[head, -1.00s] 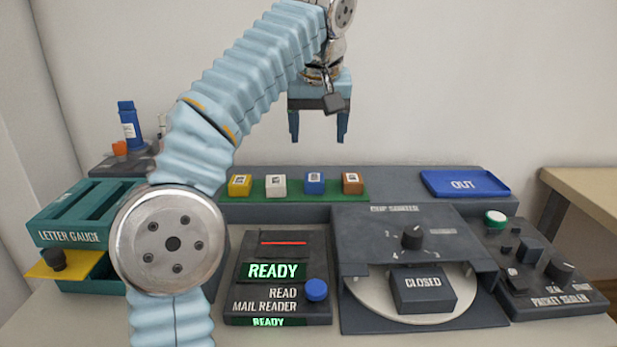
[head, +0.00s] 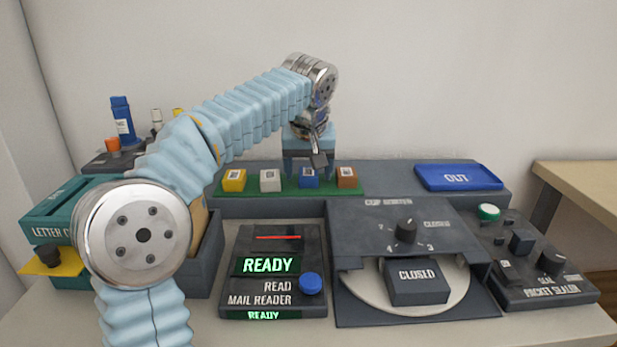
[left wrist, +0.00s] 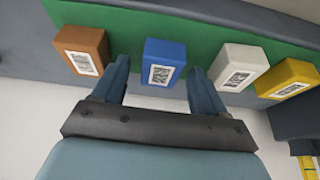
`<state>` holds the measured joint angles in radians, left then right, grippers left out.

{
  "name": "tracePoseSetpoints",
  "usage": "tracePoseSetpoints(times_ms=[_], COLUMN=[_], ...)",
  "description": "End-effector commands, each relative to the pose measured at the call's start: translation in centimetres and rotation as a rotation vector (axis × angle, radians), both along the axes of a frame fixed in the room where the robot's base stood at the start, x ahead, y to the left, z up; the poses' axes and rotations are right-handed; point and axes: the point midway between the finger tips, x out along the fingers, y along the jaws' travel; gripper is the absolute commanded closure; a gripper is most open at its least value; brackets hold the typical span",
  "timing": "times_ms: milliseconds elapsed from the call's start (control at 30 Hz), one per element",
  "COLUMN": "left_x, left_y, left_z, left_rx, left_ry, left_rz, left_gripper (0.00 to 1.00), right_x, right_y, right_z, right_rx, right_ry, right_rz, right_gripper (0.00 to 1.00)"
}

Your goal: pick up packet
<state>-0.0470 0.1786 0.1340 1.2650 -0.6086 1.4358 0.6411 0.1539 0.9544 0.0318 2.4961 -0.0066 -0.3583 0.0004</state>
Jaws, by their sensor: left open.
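Several small packets with printed code labels stand in a row on a green mat (head: 203,189): a yellow packet (head: 233,180), a white packet (head: 270,181), a blue packet (head: 309,178) and an orange-brown packet (head: 346,177). My left gripper (head: 309,172) is open, pointing down at the blue packet. In the left wrist view, the blue packet (left wrist: 164,62) lies between and just beyond the open fingertips (left wrist: 158,75). The brown packet (left wrist: 82,50) and white packet (left wrist: 238,66) are on either side. I cannot tell whether the fingers touch anything. My right gripper is not in view.
A blue OUT tray (head: 458,177) lies right of the mat. In front stand the mail reader (head: 272,270) showing READY, a round sorter (head: 400,260) marked CLOSED and the packet sealer (head: 540,265). The letter gauge (head: 60,215) is at the left.

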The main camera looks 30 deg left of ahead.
Motion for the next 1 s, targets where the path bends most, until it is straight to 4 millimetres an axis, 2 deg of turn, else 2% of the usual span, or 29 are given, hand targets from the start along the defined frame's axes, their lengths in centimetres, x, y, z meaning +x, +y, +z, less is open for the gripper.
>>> tracePoseSetpoints(times_ms=[67, 100, 400, 500, 800, 1000], left_x=[0.0, 0.0, 0.0, 0.0, 0.0, 0.1], left_y=[0.0, 0.0, 0.0, 0.0, 0.0, -0.1], left_z=[0.0, 0.0, 0.0, 0.1, 0.4, 2.7], left_rx=[0.000, 0.000, 0.000, 0.000, 0.001, 0.000], left_ry=[0.000, 0.000, 0.000, 0.000, -0.001, -0.004], left_rz=[0.000, 0.000, 0.000, 0.000, 0.000, -0.001], left_gripper=[0.28, 0.31, 0.77, 0.89, 0.89, 0.89], right_x=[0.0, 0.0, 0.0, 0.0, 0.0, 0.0], right_y=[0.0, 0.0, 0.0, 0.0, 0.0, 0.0], right_z=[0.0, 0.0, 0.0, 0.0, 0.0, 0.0], right_rx=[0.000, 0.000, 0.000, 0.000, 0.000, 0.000], right_ry=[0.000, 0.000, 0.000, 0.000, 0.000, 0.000], right_rz=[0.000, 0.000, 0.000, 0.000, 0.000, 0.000], right_gripper=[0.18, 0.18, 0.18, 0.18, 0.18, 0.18])
